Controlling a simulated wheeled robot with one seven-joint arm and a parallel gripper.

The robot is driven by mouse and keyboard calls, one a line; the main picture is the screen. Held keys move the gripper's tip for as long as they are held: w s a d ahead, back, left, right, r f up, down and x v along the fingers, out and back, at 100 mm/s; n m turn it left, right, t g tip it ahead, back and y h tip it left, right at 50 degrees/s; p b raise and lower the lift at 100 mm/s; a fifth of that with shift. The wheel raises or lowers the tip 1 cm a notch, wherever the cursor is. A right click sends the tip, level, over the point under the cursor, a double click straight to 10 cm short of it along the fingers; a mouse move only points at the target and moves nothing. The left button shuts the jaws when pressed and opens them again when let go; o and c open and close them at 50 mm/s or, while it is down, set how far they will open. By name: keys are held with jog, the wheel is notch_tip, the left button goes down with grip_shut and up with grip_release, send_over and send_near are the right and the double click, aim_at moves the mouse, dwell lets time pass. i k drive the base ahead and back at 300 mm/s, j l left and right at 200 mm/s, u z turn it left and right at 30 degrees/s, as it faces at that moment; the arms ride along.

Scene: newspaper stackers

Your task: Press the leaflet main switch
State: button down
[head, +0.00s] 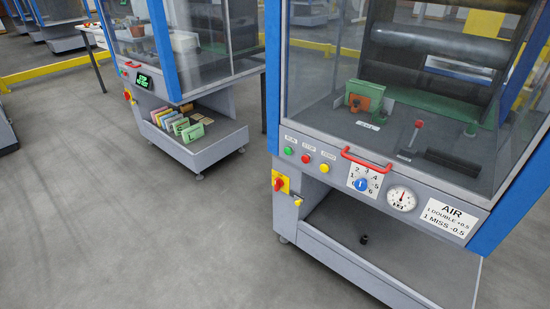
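Two red rotary switches on yellow plates show in the head view. One main switch (280,184) sits on the left corner of the near machine (330,195), below its button panel. A similar red switch (128,96) sits on the front left of the farther machine (180,90). No readable label tells which one belongs to the leaflet machine. The setting of each knob is too small to tell. My gripper is not in view.
A red handle (366,164) sticks out. The open lower tray (420,255) juts forward. Grey floor (150,230) is clear at left.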

aim_at(278, 183)
jog(key=i, duration=1.45)
jog(key=u, duration=0.3)
